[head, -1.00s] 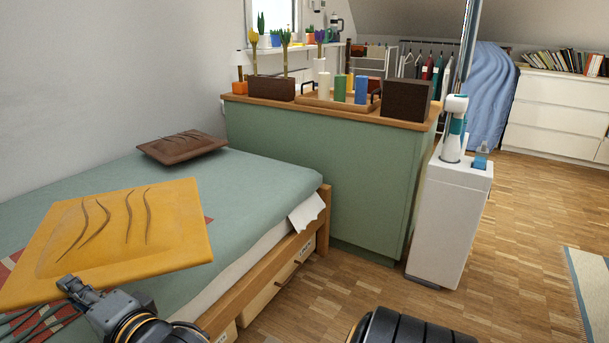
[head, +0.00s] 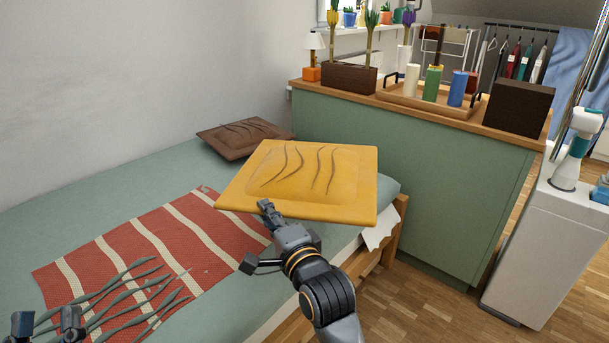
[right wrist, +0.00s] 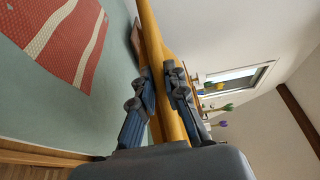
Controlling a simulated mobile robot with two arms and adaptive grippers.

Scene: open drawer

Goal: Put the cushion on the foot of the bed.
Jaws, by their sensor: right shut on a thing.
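The yellow cushion (head: 325,181), with dark wavy lines on top, is held roughly flat above the far right part of the bed (head: 130,172). My right gripper (head: 268,210) is shut on its near edge. In the right wrist view, the fingers (right wrist: 165,95) pinch the cushion (right wrist: 152,45) from both sides. The cushion hides part of the bed's far end. A brown cushion (head: 245,137) lies on the bed by the wall. My left gripper (head: 46,323) is at the bottom left, fingertips apart, partly cut off by the frame edge.
A red striped throw (head: 165,240) lies across the bed. Dark wavy strands (head: 130,285) show near my left gripper; I cannot tell what they belong to. A green cabinet (head: 430,180) stands beyond the bed's end, with a tray and planter on top. A white bin (head: 545,250) stands right.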

